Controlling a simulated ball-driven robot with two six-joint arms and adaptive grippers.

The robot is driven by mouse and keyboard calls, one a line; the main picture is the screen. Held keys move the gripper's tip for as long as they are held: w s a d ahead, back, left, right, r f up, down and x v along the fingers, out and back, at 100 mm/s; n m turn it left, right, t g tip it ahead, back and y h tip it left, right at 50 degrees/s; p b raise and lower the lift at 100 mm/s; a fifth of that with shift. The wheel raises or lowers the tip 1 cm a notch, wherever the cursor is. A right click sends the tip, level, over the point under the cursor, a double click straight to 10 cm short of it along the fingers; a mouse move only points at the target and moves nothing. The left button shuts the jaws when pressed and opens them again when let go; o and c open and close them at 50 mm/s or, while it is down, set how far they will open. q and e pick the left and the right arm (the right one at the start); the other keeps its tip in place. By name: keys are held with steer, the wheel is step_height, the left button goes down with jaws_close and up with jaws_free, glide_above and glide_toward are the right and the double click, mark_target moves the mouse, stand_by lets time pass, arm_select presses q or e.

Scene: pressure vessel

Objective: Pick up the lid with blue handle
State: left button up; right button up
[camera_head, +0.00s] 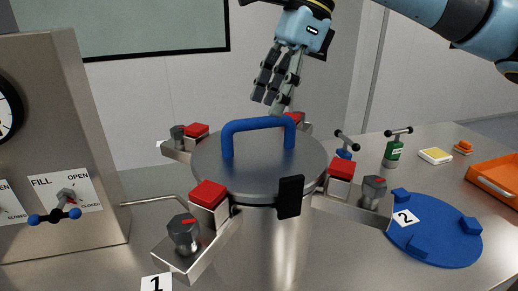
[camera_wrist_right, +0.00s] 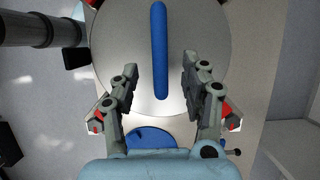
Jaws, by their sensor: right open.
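The lid (camera_head: 258,172) is a round grey metal disc with a blue bar handle (camera_head: 258,124) arched over its top. It sits on the steel pressure vessel (camera_head: 268,240). My right gripper (camera_head: 270,102) is open and empty, just above and behind the handle in the head view. In the right wrist view, the blue handle (camera_wrist_right: 159,45) runs between the two spread fingers of the right gripper (camera_wrist_right: 160,75), with a gap on each side. The lid (camera_wrist_right: 112,45) fills the upper middle there. My left gripper is in neither view.
Clamps with red blocks (camera_head: 209,194) and dark knobs (camera_head: 184,232) surround the lid. A metal panel box (camera_head: 70,130) with valves stands at the left.

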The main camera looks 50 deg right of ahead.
mark_target(261, 118)
steer(key=p+x, duration=0.1)
steer(key=x, duration=0.3)
steer(key=shift+w+a, duration=0.15)
steer(key=shift+a, duration=0.05)
steer(key=shift+a+f, duration=0.1)
steer(key=shift+f, duration=0.45)
steer(key=shift+w, duration=0.1)
jaws_close()
steer(key=shift+r, duration=0.15)
